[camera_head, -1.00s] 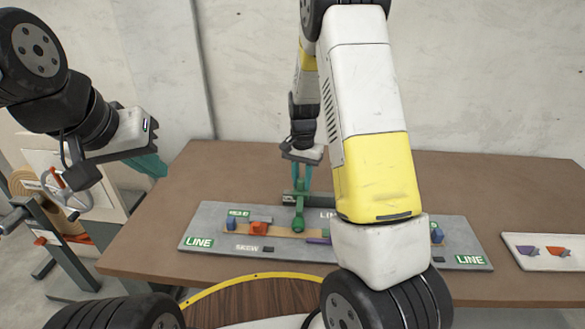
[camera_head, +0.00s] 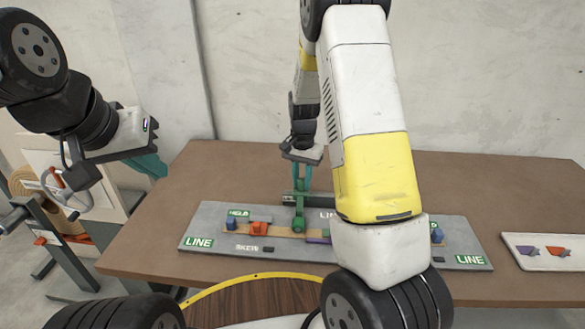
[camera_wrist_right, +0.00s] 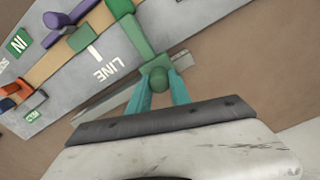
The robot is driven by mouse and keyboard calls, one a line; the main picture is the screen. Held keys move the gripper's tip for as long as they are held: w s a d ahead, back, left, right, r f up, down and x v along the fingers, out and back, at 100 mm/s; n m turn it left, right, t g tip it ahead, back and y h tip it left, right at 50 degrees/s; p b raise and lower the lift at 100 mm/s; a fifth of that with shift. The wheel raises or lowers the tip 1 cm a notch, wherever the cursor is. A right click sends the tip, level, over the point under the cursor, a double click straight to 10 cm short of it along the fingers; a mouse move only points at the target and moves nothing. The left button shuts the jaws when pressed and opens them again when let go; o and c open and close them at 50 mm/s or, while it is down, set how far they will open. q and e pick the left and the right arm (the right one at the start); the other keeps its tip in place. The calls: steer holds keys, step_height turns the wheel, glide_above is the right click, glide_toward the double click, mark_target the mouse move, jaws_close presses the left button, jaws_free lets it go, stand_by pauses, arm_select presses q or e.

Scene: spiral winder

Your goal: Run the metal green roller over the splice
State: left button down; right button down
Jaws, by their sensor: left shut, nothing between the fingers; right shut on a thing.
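The green roller (camera_head: 299,221) stands over the grey board in the head view, its handle end up between the teal fingers of my right gripper (camera_head: 302,178). My right gripper is shut on it. In the right wrist view the green roller (camera_wrist_right: 143,38) runs from the fingertips (camera_wrist_right: 158,92) toward the board. The roller's low end is at the tan strip (camera_head: 278,232); I cannot tell whether it touches. The splice itself is not clearly made out. My left gripper (camera_head: 152,166) is shut and empty, off the table's left side.
The grey board (camera_head: 207,225) has LINE labels, an orange block (camera_head: 257,229), blue blocks and a purple piece (camera_wrist_right: 72,18). My right arm hides its right part. A white plate (camera_head: 519,259) with purple and orange pieces lies at right. The table behind the board is largely clear.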

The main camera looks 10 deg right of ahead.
steer(key=s+d, duration=0.2)
steer(key=d, duration=0.4)
steer(key=s+d, duration=0.1)
steer(key=d, duration=0.6)
steer(key=s+d, duration=0.2)
steer(key=d, duration=0.4)
steer(key=shift+s+d, duration=0.3)
steer(key=shift+d, duration=0.05)
steer(key=shift+d+r, duration=0.1)
steer(key=c, duration=1.2)
jaws_free()
steer(key=shift+r, duration=0.2)
step_height(320, 180, up, 7)
steer(key=shift+r, duration=0.15)
